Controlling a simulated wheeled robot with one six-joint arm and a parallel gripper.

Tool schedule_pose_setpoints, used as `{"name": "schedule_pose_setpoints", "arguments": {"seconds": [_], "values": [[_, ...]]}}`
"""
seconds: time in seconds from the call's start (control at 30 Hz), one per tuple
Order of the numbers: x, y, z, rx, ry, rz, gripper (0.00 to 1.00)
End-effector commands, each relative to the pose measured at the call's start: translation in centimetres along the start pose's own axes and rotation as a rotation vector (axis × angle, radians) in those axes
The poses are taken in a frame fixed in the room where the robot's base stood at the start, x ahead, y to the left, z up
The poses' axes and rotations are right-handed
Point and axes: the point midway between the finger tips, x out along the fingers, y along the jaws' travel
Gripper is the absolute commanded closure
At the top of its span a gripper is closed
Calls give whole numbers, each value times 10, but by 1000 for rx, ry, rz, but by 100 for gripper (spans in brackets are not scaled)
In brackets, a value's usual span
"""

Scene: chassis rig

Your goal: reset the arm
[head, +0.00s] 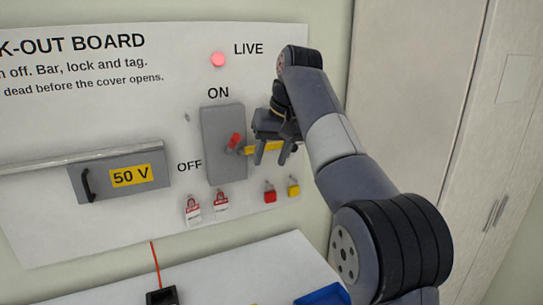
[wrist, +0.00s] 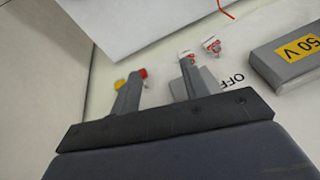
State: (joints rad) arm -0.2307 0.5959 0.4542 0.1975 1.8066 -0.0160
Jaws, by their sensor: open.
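My gripper (head: 272,158) is in front of the lock-out board (head: 120,105), just right of the grey switch box (head: 215,120). Its two fingers point down and stand apart, with nothing seen held between them. In the wrist view the spread fingers (wrist: 158,86) point toward the board's lower part. A yellow bar (head: 250,150) shows behind the fingers, beside the red switch handle (head: 235,140); I cannot tell whether they touch it. My arm reaches up from the lower right and bends down at the top.
The LIVE lamp (head: 218,59) glows red. A grey 50 V cover (head: 105,185) is at left. Red (head: 270,194) and yellow (head: 293,189) padlocks and two red-white tags (head: 193,210) hang below the switch. A white table (head: 225,270) and blue bin (head: 322,295) lie below.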

Motion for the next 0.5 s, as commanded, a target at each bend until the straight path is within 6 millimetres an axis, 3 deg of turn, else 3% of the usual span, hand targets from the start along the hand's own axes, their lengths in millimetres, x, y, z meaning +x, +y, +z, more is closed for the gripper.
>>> {"name": "schedule_pose_setpoints", "arguments": {"seconds": [0.23,0.5], "values": [[2,-5,-8,-1,-1,0,57],[12,-22,-39,-1,-1,0,57]]}}
